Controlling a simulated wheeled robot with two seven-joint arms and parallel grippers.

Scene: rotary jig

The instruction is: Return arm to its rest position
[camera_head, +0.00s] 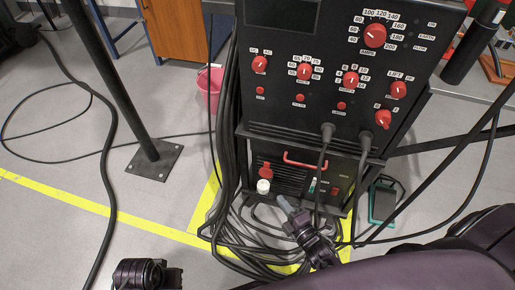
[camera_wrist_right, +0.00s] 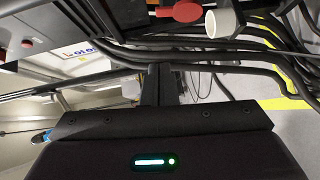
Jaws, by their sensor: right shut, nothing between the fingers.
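My right arm reaches in from the lower right in the head view. Its gripper (camera_head: 284,203) is shut and empty, near the foot of the black control cabinet (camera_head: 270,115), close to a white cap (camera_head: 263,187) and a red knob (camera_head: 265,171). I cannot tell whether it touches anything there. In the right wrist view the closed fingers (camera_wrist_right: 158,84) point away from the camera. The white cap (camera_wrist_right: 222,23) and red knob (camera_wrist_right: 181,12) lie beyond them at upper right. Of my left arm, only a dark part shows at the bottom left; its fingers are not visible.
Thick black cables (camera_head: 245,238) pile around the cabinet's foot. A red handle (camera_head: 306,160) is on its lower front. A black post (camera_head: 125,85) stands at left, and a pink bucket (camera_head: 210,88) behind. Yellow tape (camera_head: 105,216) crosses the floor; open floor is at left.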

